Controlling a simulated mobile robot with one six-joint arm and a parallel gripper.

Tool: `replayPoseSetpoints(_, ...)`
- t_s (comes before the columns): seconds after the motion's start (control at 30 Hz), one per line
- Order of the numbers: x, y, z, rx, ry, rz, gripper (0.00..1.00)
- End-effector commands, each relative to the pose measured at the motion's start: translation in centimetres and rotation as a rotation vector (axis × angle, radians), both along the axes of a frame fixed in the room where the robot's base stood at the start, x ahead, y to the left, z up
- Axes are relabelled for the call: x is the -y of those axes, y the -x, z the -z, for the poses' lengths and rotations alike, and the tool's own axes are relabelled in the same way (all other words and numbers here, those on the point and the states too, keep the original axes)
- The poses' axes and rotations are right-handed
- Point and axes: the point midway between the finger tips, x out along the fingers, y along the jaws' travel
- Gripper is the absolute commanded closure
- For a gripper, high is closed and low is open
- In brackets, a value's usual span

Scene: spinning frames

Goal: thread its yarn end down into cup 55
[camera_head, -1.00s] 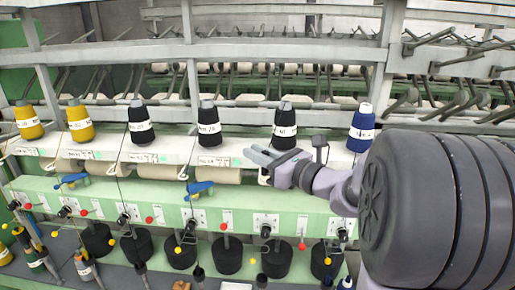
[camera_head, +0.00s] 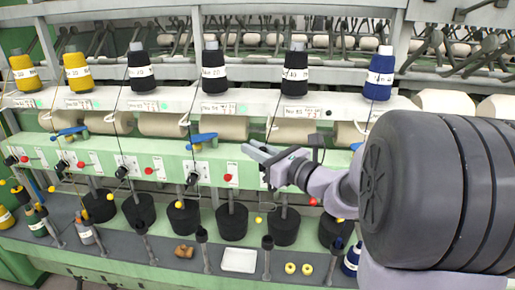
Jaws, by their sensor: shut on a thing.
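My gripper (camera_head: 252,150) is shut in front of the pale green rail (camera_head: 215,168), below the shelf and a little left of under a black cone (camera_head: 295,72). A thin dark strand runs from near that cone down towards the gripper; the yarn end at the fingertips is too fine to make out. Small dark cup-topped posts (camera_head: 201,236) stand in a row along the lower grey ledge, well below the gripper. Another post (camera_head: 267,243) is nearly straight below it.
Yellow cones (camera_head: 77,72), black cones and a blue cone (camera_head: 380,74) stand on the white shelf (camera_head: 180,98). Blue levers (camera_head: 203,138) and red knobs jut from the rail. A white tray (camera_head: 239,260) lies on the ledge.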

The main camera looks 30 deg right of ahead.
Motion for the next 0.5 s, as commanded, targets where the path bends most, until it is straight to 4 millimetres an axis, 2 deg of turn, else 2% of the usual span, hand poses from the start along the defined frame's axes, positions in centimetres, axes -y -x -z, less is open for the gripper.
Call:
replayPoseSetpoints(0.03,0.0,-0.3,1.4,0.0,-0.001,-0.001,1.0)
replayPoseSetpoints(0.37,0.2,-2.4,6.5,0.0,0.0,-0.001,1.0)
replayPoseSetpoints(0.5,1.6,-4.2,6.2,0.0,0.0,0.0,1.0)
